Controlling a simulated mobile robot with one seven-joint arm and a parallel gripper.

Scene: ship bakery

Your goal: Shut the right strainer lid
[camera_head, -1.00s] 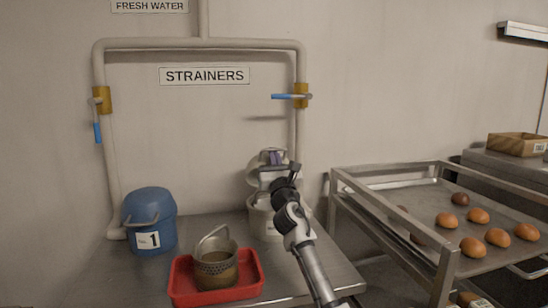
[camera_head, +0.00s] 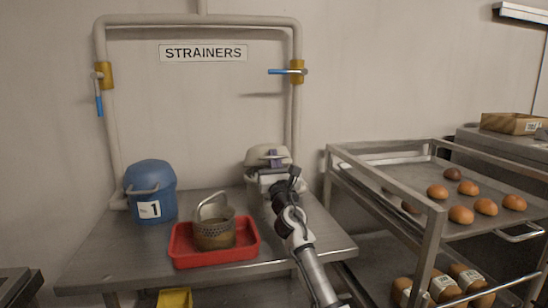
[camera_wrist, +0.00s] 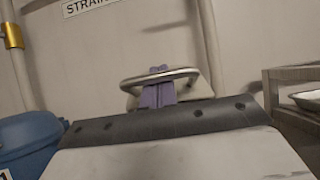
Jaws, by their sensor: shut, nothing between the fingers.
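The right strainer (camera_head: 254,192) is a pale grey-white pot at the right rear of the steel table, mostly hidden by my arm. Its pale lid (camera_head: 256,157) lies nearly flat above the pot; whether it is fully seated is hidden. In the wrist view the lid (camera_wrist: 203,86) shows with its rounded rim beyond my gripper. My gripper (camera_head: 273,160) has its purple fingers together and empty at the front of the lid. The fingers (camera_wrist: 158,94) overlap the lid in the wrist view; contact is not certain.
A blue lidded bucket marked 1 (camera_head: 150,183) stands at the left. A red tray (camera_head: 190,258) holds a perforated metal basket (camera_head: 214,236) at the table's front. A metal rack (camera_head: 436,232) with buns stands close at right. Pipes with blue-handled valves run behind.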

